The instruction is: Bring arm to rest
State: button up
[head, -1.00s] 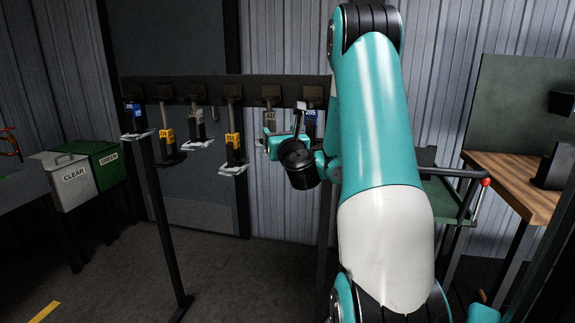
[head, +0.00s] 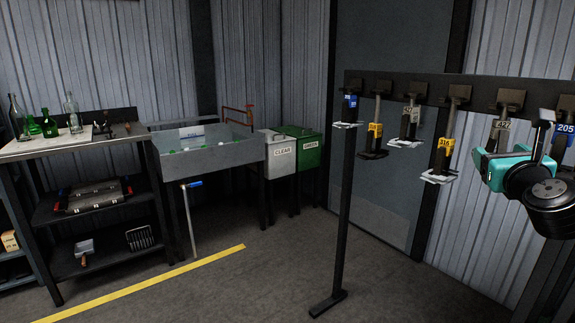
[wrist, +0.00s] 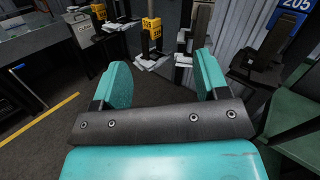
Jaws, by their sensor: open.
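My gripper (wrist: 162,85) shows in the wrist view with its two teal fingers spread apart and nothing between them.
A grey sink (head: 210,155) stands left of centre, beside the white CLEAR bin (head: 283,158) and the green GREEN bin (head: 309,150). A shelf bench (head: 75,147) with bottles is at the left. The floor (head: 255,285) between bench and rack post is clear.

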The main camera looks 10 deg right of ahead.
jog(key=w+a+r+n+g+y+p, duration=0.2)
jog(key=a+n+g+y+p, duration=0.25)
jog(key=a+n+y, duration=1.5)
jog(key=s+a+n+g+h+p, duration=0.2)
jog(key=s+a+n+g, duration=0.3)
jog(key=a+n, duration=0.4)
jog(key=s+a+n+g+h+p, duration=0.2)
jog(key=s+a+n+g, duration=0.2)
jog(key=s+a+n, duration=0.45)
jog(key=s+n+g+h+p, duration=0.2)
jog(key=s+n+g, duration=0.1)
jog(key=s+n, duration=0.4)
jog(key=shift+a+f+n, duration=0.2)
jog(key=shift+a+n, duration=0.25)
jog(key=shift+n, duration=0.95)
jog(key=shift+g, duration=0.25)
